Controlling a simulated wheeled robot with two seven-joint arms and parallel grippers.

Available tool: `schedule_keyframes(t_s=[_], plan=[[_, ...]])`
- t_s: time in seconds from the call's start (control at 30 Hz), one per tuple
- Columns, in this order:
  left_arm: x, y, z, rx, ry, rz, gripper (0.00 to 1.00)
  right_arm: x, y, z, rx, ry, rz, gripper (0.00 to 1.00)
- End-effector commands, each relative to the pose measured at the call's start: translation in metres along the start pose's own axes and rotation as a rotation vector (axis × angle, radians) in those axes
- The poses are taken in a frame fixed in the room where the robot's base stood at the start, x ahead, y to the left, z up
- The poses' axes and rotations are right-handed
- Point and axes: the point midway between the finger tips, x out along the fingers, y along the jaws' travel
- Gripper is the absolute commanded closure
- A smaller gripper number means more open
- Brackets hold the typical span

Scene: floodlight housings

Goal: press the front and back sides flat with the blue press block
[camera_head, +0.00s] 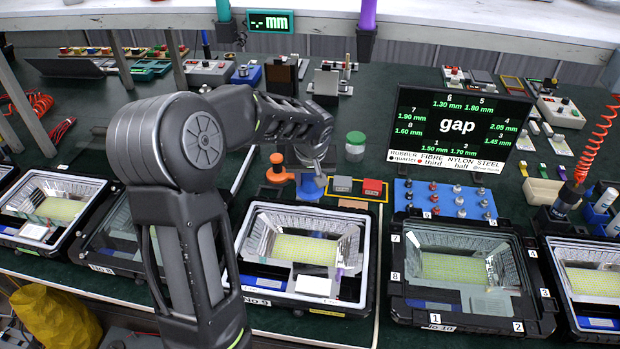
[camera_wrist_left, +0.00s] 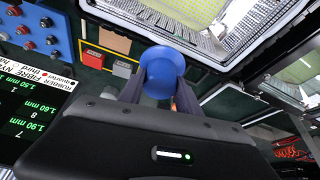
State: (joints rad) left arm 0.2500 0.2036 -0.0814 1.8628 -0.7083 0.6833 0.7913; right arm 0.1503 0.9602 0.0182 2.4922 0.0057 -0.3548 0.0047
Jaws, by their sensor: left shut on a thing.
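My left gripper (camera_head: 312,168) is shut on the blue press block (camera_head: 311,188). In the left wrist view the block's round blue face (camera_wrist_left: 161,72) shows between the two dark fingers (camera_wrist_left: 160,93). The block is over the tool area just behind the middle floodlight housing (camera_head: 240,250), which has a white rim and an open, lit inside. I cannot tell whether the block touches the surface below. The housing's edge also shows in the left wrist view (camera_wrist_left: 262,62). My right gripper is not in view.
An orange-handled tool (camera_head: 278,172) stands left of the block. Grey and red blocks (camera_head: 372,188) lie right of it. A blue tray with several knobs (camera_head: 445,199), a gap display (camera_head: 458,125) and a numbered housing (camera_head: 396,300) are at the right. My arm hides part of the left housing.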

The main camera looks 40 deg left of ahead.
Motion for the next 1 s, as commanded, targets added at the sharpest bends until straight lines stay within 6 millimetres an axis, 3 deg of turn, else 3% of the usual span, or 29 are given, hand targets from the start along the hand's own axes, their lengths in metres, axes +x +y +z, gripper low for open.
schedule_keyframes(t_s=[0.1,0.33,1.0], plan=[[0.018,0.001,0.007,0.001,0.001,0.001,1.0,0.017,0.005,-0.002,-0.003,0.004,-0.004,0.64],[0.035,0.001,0.014,0.001,0.001,0.001,1.0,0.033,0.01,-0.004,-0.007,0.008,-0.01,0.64],[0.039,0.0,0.016,0.001,0.001,0.0,1.0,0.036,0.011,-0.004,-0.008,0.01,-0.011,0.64]])
